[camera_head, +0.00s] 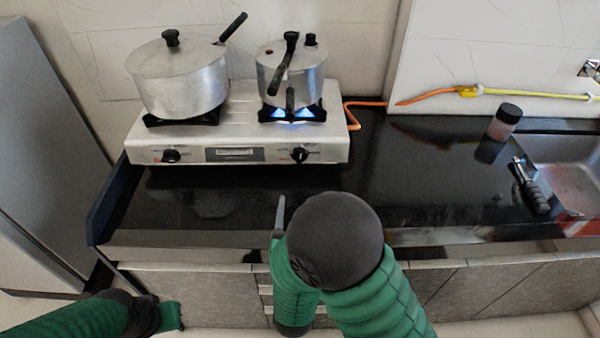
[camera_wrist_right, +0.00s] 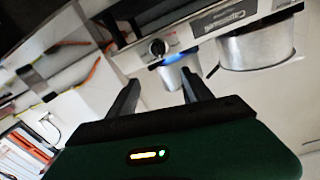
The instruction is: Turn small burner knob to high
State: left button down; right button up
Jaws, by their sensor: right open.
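A white two-burner stove (camera_head: 330,150) stands on the dark counter. Its right black knob (camera_head: 299,155) sits in front of the right burner, where a blue flame (camera_head: 290,115) burns under a pressure cooker (camera_head: 290,72). The left black knob (camera_head: 171,155) is in front of a large lidded pot (camera_head: 180,80). My right gripper (camera_head: 281,213) is in front of and below the right knob, apart from it, mostly hidden by my arm. The right wrist view shows its fingers (camera_wrist_right: 160,92) open and empty, with a knob (camera_wrist_right: 158,47) beyond them. My left gripper (camera_head: 170,316) is low at the left; its fingers cannot be made out.
An orange hose (camera_head: 375,103) runs from the stove's right side along the wall. A dark-capped jar (camera_head: 506,120) and a black-handled tool (camera_head: 534,188) are at the right, beside the sink (camera_head: 570,180). The counter before the stove is clear.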

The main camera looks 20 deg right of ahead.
aim_at(299, 156)
jog(key=x, duration=1.6)
jog(key=shift+w+d+f, duration=0.1)
jog(key=shift+w+d, duration=0.05)
jog(key=shift+w, duration=0.2)
grip_shut()
jog(key=n, duration=0.2)
jog(key=shift+n+y, duration=0.3)
jog(key=shift+n, duration=0.1)
grip_release()
jog(key=v, duration=1.7)
